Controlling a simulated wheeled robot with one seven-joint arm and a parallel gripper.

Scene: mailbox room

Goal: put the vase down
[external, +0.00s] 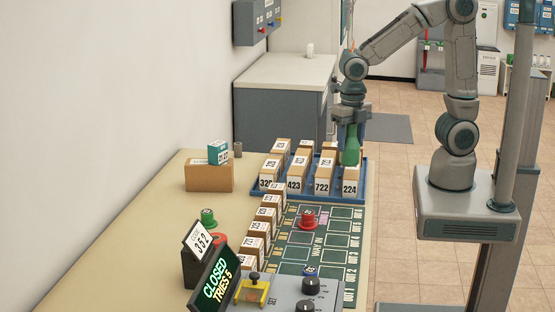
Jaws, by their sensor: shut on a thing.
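The green vase (350,153) is upright, narrow at the top and wider below. My gripper (351,124) is above the blue tray (367,178), shut on the vase's upper part. In the picture the vase's bottom overlaps the top of the box marked 224 (349,186) at the tray's right end. I cannot tell whether it touches that box or hangs just above or behind it.
Several numbered boxes (322,184) fill the blue tray. A green-celled board (345,225) with a red round piece (308,220) lies in front. A dark sign reading "CLOSED TRIES 5" (219,282) stands at the front. The beige table (165,235) has free room at left.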

